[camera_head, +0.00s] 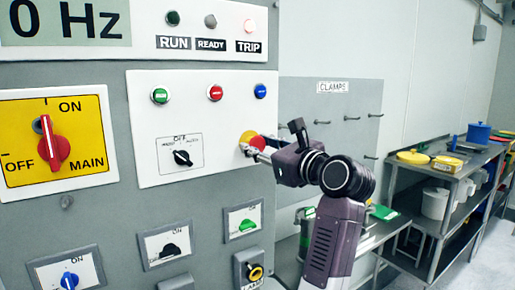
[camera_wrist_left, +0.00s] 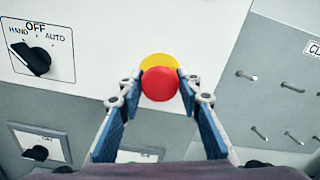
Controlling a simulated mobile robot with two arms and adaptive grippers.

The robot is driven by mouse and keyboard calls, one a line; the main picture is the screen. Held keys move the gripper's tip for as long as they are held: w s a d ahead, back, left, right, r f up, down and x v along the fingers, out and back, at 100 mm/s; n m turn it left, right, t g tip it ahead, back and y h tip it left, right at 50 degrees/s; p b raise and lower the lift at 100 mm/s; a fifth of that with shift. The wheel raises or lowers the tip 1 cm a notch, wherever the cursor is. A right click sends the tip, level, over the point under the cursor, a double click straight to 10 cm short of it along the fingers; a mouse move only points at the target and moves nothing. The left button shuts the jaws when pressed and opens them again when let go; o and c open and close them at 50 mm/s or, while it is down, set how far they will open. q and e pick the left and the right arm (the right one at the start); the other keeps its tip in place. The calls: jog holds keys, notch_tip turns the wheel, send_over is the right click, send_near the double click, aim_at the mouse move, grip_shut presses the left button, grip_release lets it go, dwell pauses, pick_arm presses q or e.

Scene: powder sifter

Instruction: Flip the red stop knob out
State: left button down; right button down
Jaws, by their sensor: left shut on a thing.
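The red stop knob (camera_head: 258,142) is a round mushroom knob on a yellow disc (camera_head: 246,137) at the lower right of the white control panel. It also shows in the left wrist view as a red knob (camera_wrist_left: 161,84), with the yellow disc (camera_wrist_left: 158,61) behind it. My left gripper (camera_head: 262,149) reaches the knob from the right. In the left wrist view my left gripper's fingertips (camera_wrist_left: 159,87) sit on either side of the knob, shut on it. The fingers hide part of the knob in the head view. My right gripper is not in view.
A black HAND/OFF/AUTO selector (camera_head: 183,157) is left of the knob. Green (camera_head: 160,96), red (camera_head: 215,93) and blue (camera_head: 260,91) buttons are above. The red main switch (camera_head: 52,143) is far left. Hooks labelled CLAMPS (camera_head: 332,87) and a shelf (camera_head: 450,172) are right.

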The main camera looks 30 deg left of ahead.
pick_arm(q)
jog(key=c, duration=1.6)
grip_release()
jog(key=shift+f, duration=0.2)
jog(key=shift+o, duration=1.2)
jog(key=shift+d+r, duration=0.15)
jog(key=shift+d, duration=0.15)
jog(key=shift+a, duration=0.1)
jog(key=shift+r, duration=0.15)
notch_tip(320, 180, up, 10)
jog(key=shift+f, duration=0.15)
